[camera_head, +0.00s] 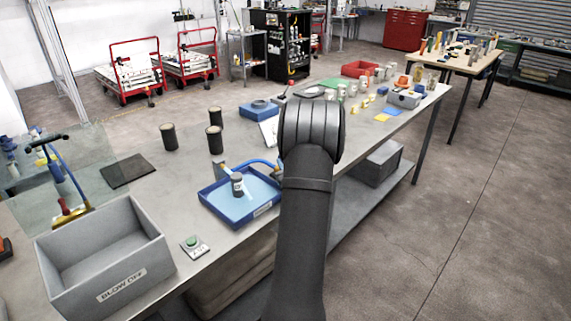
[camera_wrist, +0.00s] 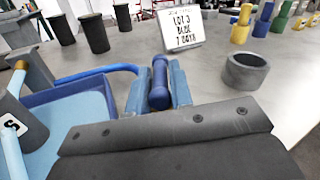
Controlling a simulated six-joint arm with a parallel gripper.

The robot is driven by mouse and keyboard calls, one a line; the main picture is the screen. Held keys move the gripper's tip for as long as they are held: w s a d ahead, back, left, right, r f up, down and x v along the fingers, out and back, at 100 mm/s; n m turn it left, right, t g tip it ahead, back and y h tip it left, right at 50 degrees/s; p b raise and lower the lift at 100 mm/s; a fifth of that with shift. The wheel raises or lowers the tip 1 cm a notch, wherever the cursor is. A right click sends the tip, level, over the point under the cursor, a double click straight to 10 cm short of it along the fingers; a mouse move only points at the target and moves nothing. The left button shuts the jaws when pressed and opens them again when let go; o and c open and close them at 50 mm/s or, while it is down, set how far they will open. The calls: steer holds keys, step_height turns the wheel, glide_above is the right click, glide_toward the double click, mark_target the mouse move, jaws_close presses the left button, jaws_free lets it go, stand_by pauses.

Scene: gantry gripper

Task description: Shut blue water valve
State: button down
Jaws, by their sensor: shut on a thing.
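The blue water valve's dark blue rounded handle (camera_wrist: 159,68) stands upright between the two pale blue fingers of my gripper (camera_wrist: 160,88) in the wrist view. The fingers are shut on the handle, one on each side. A blue curved hose (camera_wrist: 98,74) runs in from the left and ends near the left finger; its joint with the valve is hidden. In the head view the hose (camera_head: 258,162) arches behind the blue tray, and my arm hides the gripper and the handle. How far the valve is turned cannot be told.
A blue tray (camera_head: 212,207) holding a grey cylinder (camera_head: 237,184) lies left of my arm. A white label card (camera_wrist: 181,27) stands behind the handle, and a grey ring (camera_wrist: 245,70) is to the right. Dark cylinders (camera_head: 169,137) and a grey bin (camera_head: 152,218) stand further left.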

steer(key=shift+a+m+h, duration=0.1)
steer(key=shift+m+h, duration=0.4)
steer(key=shift+h, duration=0.3)
steer(key=c, duration=1.4)
jaws_free()
steer(key=shift+s, duration=0.1)
steer(key=v, duration=1.7)
steer(key=shift+s+f, duration=0.25)
steer(key=shift+f, duration=0.05)
steer(key=shift+o, duration=0.4)
steer(key=shift+a, duration=0.1)
